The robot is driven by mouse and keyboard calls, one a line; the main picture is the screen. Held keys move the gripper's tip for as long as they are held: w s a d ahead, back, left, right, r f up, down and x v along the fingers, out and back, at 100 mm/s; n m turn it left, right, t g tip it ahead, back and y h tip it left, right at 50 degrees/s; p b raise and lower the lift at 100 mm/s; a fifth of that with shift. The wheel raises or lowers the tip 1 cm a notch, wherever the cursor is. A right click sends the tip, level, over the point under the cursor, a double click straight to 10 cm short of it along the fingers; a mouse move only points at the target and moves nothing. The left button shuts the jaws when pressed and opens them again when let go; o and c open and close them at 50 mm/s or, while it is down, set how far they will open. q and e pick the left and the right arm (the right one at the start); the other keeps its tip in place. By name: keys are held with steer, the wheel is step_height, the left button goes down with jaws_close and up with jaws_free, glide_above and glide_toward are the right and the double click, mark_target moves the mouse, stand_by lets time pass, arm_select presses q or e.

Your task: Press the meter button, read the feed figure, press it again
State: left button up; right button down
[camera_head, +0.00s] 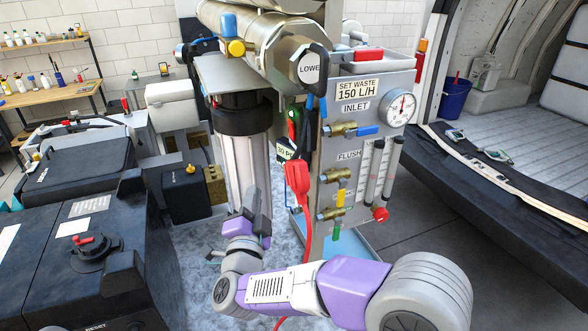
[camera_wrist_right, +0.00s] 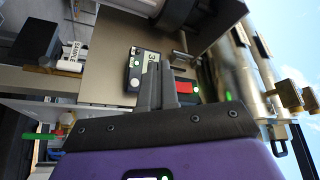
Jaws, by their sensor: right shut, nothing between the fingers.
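The meter (camera_wrist_right: 135,78) is a small dark box on a grey panel in the right wrist view. It has a pale display and small round pale buttons. Its display shows a figure beginning with what looks like a 3, and the rest is covered by my fingers. My right gripper (camera_wrist_right: 154,60) is shut and empty, its fingertips in front of the meter; I cannot tell whether they touch it. In the head view my right gripper (camera_head: 262,200) points up beside the clear filter housing, and I cannot make out the meter there. My left gripper is not in view.
The panel (camera_head: 335,110) carries a gauge (camera_head: 398,109), valves and a "SET WASTE 150 L/H" label (camera_head: 357,88). A red connector (camera_head: 297,175) with a red cable hangs close by my right gripper. A white cylinder marked SAMPLE (camera_wrist_right: 70,56) lies left of the meter.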

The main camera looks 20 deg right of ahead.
mark_target(295, 170)
steer(key=w+d+p, duration=0.1)
steer(key=w+d, duration=0.2)
steer(key=d, duration=0.5)
steer(key=shift+w, duration=0.3)
stand_by(0.5)
stand_by(1.5)
steer(key=shift+w+d, duration=0.2)
steer(key=shift+d, duration=0.2)
